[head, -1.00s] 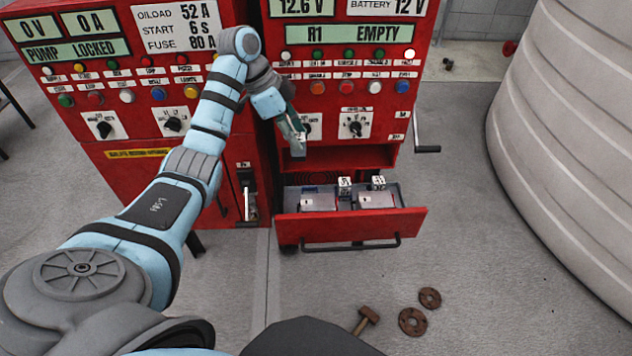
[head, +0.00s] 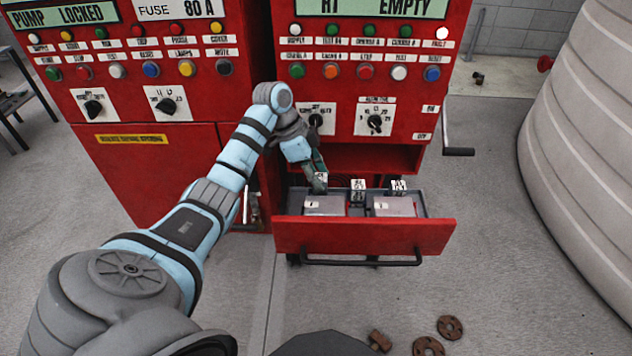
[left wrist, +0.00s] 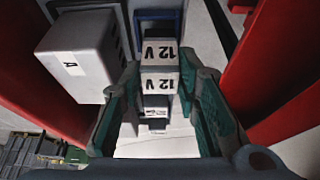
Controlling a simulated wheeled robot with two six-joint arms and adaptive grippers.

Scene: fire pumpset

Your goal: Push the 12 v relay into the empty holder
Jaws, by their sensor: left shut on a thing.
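My left gripper (head: 318,180) is shut on a small white-labelled relay (head: 321,177) at the back left of the open red drawer (head: 365,238). In the left wrist view the relay (left wrist: 160,80), marked 12 V, sits between the green finger pads of my left gripper (left wrist: 159,88). A blue frame (left wrist: 155,14) shows just beyond the relay, perhaps a holder. I cannot tell whether the relay touches it. The head panel display (head: 372,8) reads R1 EMPTY. My right gripper is not in view.
Two more labelled relays, a middle one (head: 357,190) and a right one (head: 398,187), stand along the drawer's back. Grey boxes (head: 393,206) lie in the drawer. In the left wrist view a box marked A (left wrist: 78,62) is close by on the left. Rusty discs (head: 450,327) lie on the floor.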

